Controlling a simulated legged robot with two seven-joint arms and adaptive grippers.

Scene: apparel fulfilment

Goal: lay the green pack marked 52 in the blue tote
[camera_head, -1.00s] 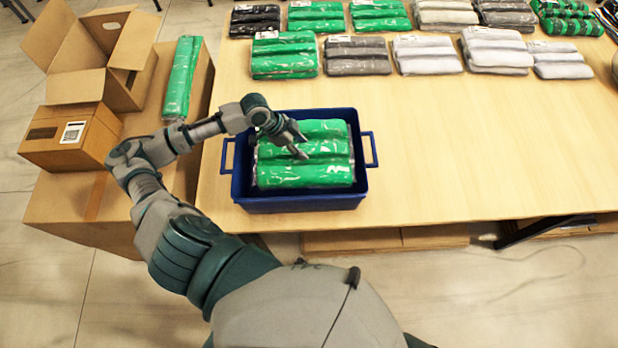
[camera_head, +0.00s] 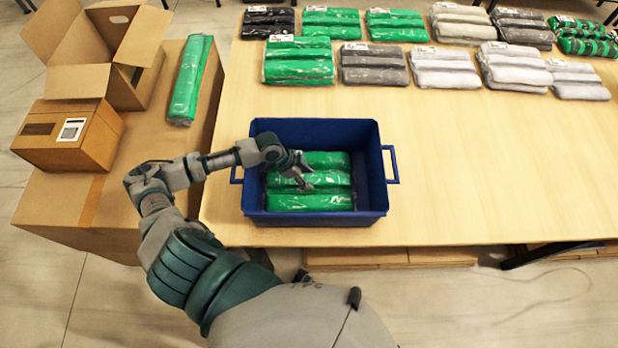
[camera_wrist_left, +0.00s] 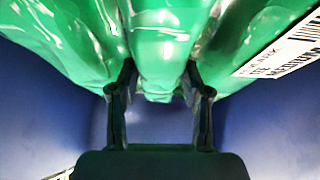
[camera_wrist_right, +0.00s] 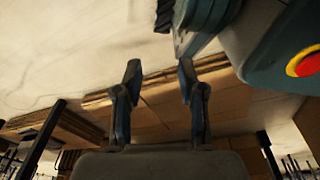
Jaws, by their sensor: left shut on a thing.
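The green pack (camera_head: 310,203) is a clear-wrapped bundle of green rolls. It lies within the walls of the blue tote (camera_head: 348,131), toward its left and near side. My left gripper (camera_head: 304,180) is over the pack and shut on its middle roll. In the left wrist view the fingers (camera_wrist_left: 160,88) pinch the green pack (camera_wrist_left: 160,45), with the tote's blue surface (camera_wrist_left: 275,120) beyond. A white label shows there, but no 52 is readable. Whether the pack touches the tote floor I cannot tell. My right gripper (camera_wrist_right: 160,76) is open and empty, away from the tote.
Several green, grey, white and black packs, such as a green one (camera_head: 298,62), lie in rows at the table's back. Another green pack (camera_head: 190,80) lies on cardboard at left, beside an open box (camera_head: 132,50) and a closed box (camera_head: 68,140). The table (camera_head: 480,170) right of the tote is clear.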

